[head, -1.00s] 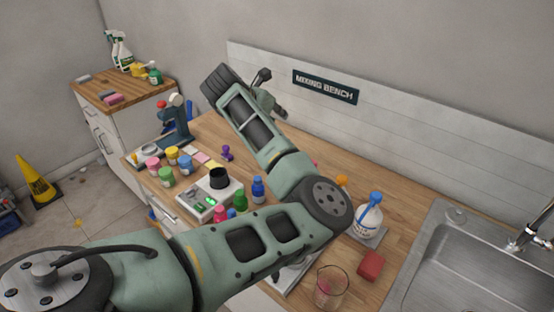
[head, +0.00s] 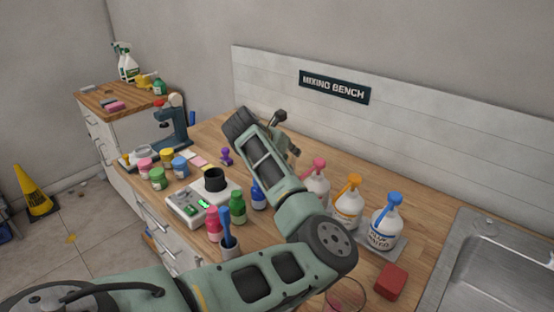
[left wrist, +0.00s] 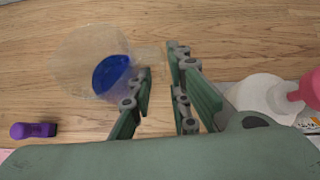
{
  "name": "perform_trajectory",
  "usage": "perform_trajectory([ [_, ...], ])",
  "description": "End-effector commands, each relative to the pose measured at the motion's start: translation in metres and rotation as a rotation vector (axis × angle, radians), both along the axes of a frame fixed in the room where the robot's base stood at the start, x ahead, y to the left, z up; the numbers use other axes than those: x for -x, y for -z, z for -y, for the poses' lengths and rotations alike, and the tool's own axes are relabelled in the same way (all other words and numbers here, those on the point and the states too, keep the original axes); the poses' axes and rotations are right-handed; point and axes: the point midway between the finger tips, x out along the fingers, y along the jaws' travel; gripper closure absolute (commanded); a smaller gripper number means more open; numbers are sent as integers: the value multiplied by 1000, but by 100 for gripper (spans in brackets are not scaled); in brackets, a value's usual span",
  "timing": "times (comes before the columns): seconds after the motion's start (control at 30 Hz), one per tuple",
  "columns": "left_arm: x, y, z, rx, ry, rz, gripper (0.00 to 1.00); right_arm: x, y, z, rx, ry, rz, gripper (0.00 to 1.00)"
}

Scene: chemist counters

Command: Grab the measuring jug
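In the left wrist view a clear, see-through round vessel, which looks like the measuring jug (left wrist: 68,62), stands on the wooden bench with something blue inside it. A faint clear part, apparently its handle, reaches right toward the fingertips. My left gripper (left wrist: 160,66) is open, its two fingers apart beside that part; contact cannot be told. In the head view my left gripper (head: 289,132) is at the back of the bench near the wall panel, and my arm hides the jug there. My right gripper is in neither view.
Pump bottles (head: 387,228), a red block (head: 390,281) and a sink (head: 490,260) are on the right. A clear glass (head: 347,297) stands at the front. A scale (head: 190,208) and several small jars are left of my arm. A purple item (left wrist: 34,130) lies left of the gripper.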

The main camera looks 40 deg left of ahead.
Motion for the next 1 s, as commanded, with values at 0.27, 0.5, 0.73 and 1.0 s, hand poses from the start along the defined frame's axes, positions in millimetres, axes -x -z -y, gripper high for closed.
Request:
perform_trajectory([
  [0.27,-29,26,3,1,1,-2,83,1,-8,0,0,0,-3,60],
  [0.5,-34,31,3,1,-1,1,83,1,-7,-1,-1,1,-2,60],
  [0.73,-34,31,3,1,-1,1,96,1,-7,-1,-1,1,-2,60],
  [1.0,-34,31,4,2,-1,0,100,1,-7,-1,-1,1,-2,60],
])
